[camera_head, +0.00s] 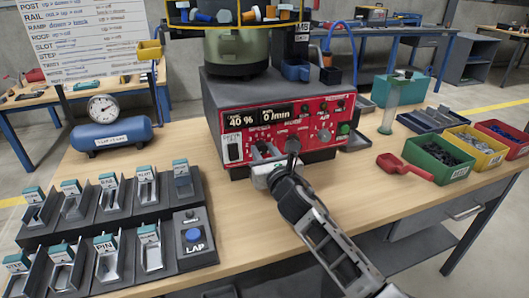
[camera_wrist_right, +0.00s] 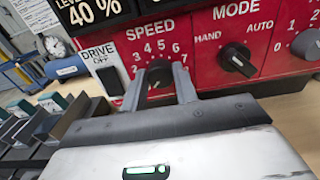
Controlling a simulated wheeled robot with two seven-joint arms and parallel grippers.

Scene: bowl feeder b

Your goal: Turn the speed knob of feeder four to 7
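The red control panel (camera_head: 300,125) is on the front of the feeder. The dark speed knob (camera_wrist_right: 159,73) sits below the SPEED scale (camera_wrist_right: 157,48), whose 3 to 7 show. Its pointer is hard to make out. My right gripper (camera_head: 291,146) reaches the panel from the front; in the wrist view its two fingers (camera_wrist_right: 160,80) flank the knob closely, apparently shut on it. My left gripper is not in view. No feeder number is readable here.
The MODE knob (camera_wrist_right: 238,58) is just right of the fingers, and the DRIVE switch (camera_wrist_right: 108,75), by OFF, is to the left. The display (camera_head: 258,117) reads 40 % and 0/min. Labelled part trays (camera_head: 110,205) stand at left; a red scoop (camera_head: 403,168) and bins lie at right.

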